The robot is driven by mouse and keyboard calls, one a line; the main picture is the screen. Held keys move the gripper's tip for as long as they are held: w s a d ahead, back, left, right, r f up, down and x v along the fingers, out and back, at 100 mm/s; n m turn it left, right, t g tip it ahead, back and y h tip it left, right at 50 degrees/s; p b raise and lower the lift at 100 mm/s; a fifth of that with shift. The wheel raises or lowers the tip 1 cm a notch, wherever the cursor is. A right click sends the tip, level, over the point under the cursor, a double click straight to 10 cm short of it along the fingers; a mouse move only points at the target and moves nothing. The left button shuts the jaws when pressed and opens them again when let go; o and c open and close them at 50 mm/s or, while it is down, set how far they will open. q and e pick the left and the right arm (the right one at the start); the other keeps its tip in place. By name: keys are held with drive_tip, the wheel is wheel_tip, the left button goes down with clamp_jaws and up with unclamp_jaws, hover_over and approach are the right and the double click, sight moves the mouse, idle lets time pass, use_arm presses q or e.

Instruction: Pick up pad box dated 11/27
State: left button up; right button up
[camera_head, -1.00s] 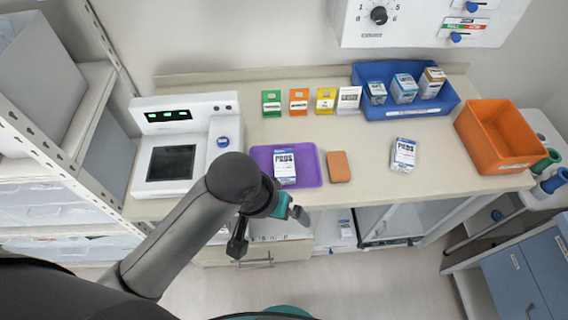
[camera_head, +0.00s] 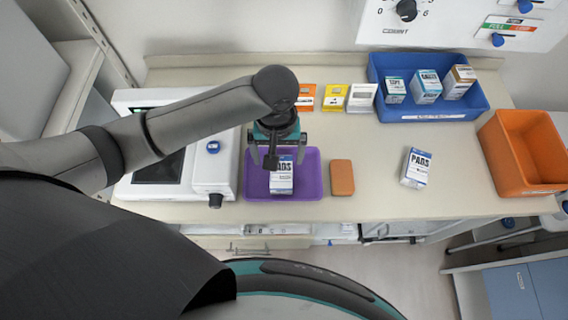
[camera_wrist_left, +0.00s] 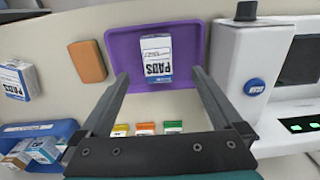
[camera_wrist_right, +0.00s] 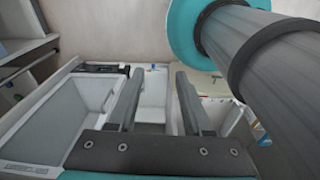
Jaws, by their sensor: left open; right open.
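One pads box (camera_head: 281,177), white and blue, is in the purple tray (camera_head: 312,180) on the counter. A second pads box (camera_head: 415,168) lies on the bare counter to the right. The dates are too small to read in any view. My left gripper (camera_head: 279,140) is open above the purple tray. In the left wrist view its fingers (camera_wrist_left: 160,80) point toward the pads box in the tray (camera_wrist_left: 157,58), with nothing between them. The second box also shows there (camera_wrist_left: 17,80). My right gripper (camera_wrist_right: 155,88) is open and empty, above white bins away from the counter top.
An orange block (camera_head: 342,178) lies right of the tray. A white device (camera_head: 213,178) stands left of it. A blue bin (camera_head: 432,112) with small boxes and an orange bin (camera_head: 522,155) are at the right. Several coloured cards (camera_head: 333,98) stand behind the tray.

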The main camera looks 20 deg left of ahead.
use_arm(q)
hover_over(281, 174)
drive_tip(key=s, duration=0.2)
drive_tip(key=f, duration=0.4)
drive_tip(key=shift+w+a, duration=0.15)
drive_tip(key=shift+w, duration=0.1)
wheel_tip(281, 174, down, 3)
drive_tip(key=shift+w+b, duration=0.1)
drive_tip(key=shift+b, duration=0.3)
drive_tip(key=shift+f, duration=0.7)
drive_tip(key=shift+w+d+f+b, duration=0.1)
drive_tip(key=shift+w+f+b, duration=0.1)
drive_tip(key=shift+f, duration=0.65)
drive_tip(key=shift+w+d+f+b, duration=0.15)
drive_tip(key=shift+w+f, duration=0.1)
drive_tip(key=shift+f, duration=0.55)
drive_tip(key=shift+w+a+f+b, duration=0.1)
drive_tip(key=shift+w+f+b, duration=0.1)
drive_tip(key=shift+f, duration=0.65)
use_arm(e)
drive_tip(key=shift+s+f, duration=0.3)
drive_tip(key=shift+f, duration=0.25)
drive_tip(key=shift+s+f, duration=0.25)
drive_tip(key=shift+f, duration=0.3)
use_arm(q)
drive_tip(key=c, duration=1.4)
use_arm(e)
drive_tip(key=shift+s, duration=0.15)
use_arm(q)
drive_tip(key=shift+r, duration=0.1)
